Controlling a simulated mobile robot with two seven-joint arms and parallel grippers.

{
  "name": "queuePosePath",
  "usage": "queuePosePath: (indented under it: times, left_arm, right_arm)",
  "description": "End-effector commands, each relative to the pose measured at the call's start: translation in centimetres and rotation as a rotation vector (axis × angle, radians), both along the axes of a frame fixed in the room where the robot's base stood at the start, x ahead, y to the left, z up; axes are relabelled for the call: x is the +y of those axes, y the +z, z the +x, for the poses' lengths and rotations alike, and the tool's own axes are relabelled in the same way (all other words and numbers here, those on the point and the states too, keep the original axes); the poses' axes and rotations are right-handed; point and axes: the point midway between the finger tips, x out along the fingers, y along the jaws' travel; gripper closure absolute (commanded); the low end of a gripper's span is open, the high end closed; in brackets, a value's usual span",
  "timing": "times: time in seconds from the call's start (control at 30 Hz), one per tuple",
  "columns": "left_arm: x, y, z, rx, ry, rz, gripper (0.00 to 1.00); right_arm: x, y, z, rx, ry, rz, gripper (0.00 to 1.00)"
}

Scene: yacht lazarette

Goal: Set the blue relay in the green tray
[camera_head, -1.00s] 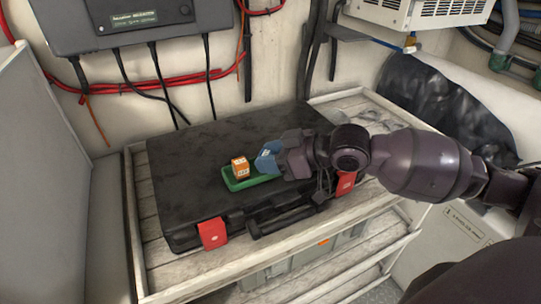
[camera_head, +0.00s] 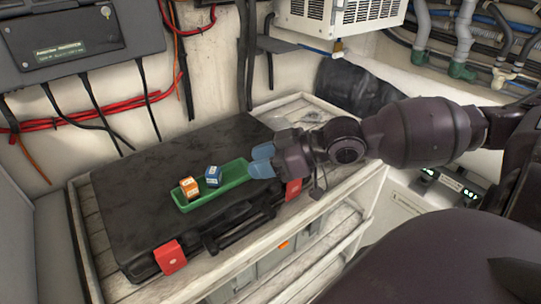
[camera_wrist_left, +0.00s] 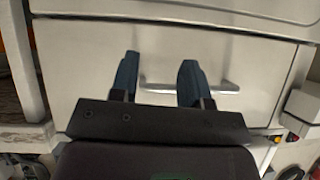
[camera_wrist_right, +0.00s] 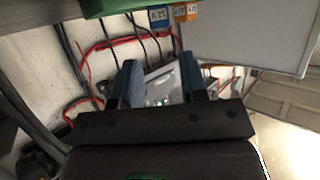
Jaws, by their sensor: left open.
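The green tray (camera_head: 237,173) lies on the black case; it also shows at the top of the right wrist view (camera_wrist_right: 105,7). The blue relay (camera_head: 213,176) sits inside the tray, left of its middle. It also shows in the right wrist view (camera_wrist_right: 158,19). My right gripper (camera_head: 261,161) is at the tray's right end, apart from the relay. Its fingers are spread with nothing between them, as the right wrist view (camera_wrist_right: 160,82) shows. My left gripper (camera_wrist_left: 156,80) is open and empty before a pale panel with a handle.
An orange relay (camera_head: 189,188) sits at the tray's left end, beside the blue one. The black case (camera_head: 135,185) with red latches (camera_head: 170,257) rests on a slatted wooden shelf (camera_head: 88,225). A wall unit (camera_head: 75,40) with hanging cables is behind.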

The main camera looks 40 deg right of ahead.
Motion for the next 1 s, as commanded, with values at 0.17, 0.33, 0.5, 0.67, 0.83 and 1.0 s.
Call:
queuePosePath:
  times: [0.17, 0.33, 0.5, 0.67, 0.83, 1.0]
  left_arm:
    - [0.11, 0.03, -0.50, 0.008, 0.003, 0.000, 0.57]
    - [0.12, -0.23, -0.73, 0.016, 0.006, -0.001, 0.57]
    - [0.07, -0.14, -0.58, 0.012, 0.006, -0.002, 0.57]
    - [0.01, 0.11, -0.27, 0.006, 0.004, -0.002, 0.57]
    - [-0.04, 0.34, 0.00, 0.000, 0.003, -0.003, 0.57]
    - [-0.07, 0.47, 0.20, -0.005, 0.002, -0.002, 0.57]
  right_arm:
    - [-0.73, 0.56, -0.82, 0.000, 0.001, -0.002, 0.60]
    - [-0.95, 0.69, -1.12, 0.000, 0.001, 0.000, 0.60]
    - [-0.97, 0.67, -1.14, 0.000, 0.001, 0.001, 0.60]
    - [-0.97, 0.67, -1.13, 0.000, 0.001, 0.001, 0.60]
    - [-0.97, 0.67, -1.12, 0.000, 0.001, 0.001, 0.60]
    - [-0.97, 0.66, -1.12, 0.000, 0.001, 0.001, 0.60]
